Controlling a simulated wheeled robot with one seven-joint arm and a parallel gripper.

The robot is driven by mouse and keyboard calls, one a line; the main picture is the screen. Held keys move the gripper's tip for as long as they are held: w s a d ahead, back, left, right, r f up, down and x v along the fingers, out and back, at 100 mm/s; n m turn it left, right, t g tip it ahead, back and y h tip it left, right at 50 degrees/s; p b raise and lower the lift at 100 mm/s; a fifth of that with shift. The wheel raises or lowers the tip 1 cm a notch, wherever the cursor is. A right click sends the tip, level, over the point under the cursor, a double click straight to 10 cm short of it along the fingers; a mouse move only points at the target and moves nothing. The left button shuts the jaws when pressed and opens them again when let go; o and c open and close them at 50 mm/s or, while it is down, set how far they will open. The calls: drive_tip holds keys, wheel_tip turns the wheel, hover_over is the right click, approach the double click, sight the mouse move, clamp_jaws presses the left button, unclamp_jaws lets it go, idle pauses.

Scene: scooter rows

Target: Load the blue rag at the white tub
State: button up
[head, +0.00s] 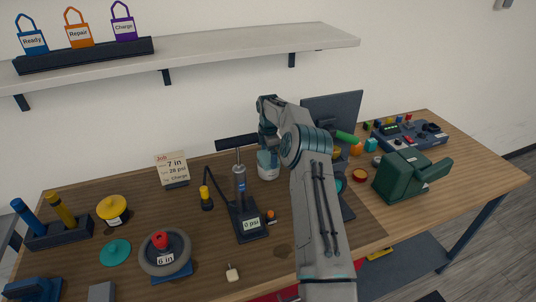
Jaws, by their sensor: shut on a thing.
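The white tub (268,170) stands at the back of the bench, left of my arm's elbow, with a bluish label on its side. My arm reaches up from the lower right and bends down at the wrist. My gripper (269,146) points down right over the tub's top and is shut on the blue rag. The rag is almost wholly hidden by the gripper and the tub's rim, so I cannot tell whether it touches the tub's contents. No blue rag shows elsewhere on the bench.
A pump (241,195) with a black handle and a "0 psi" base stands just left of the tub. A job card (172,169) is at the back left. A wheel (165,252) lies at the front left. A green machine (412,175) is right of my arm.

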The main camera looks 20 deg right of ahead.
sight(269, 155)
drive_tip(key=shift+r+p, duration=1.25)
drive_tip(key=shift+r, duration=2.2)
drive_tip(key=shift+d, duration=0.1)
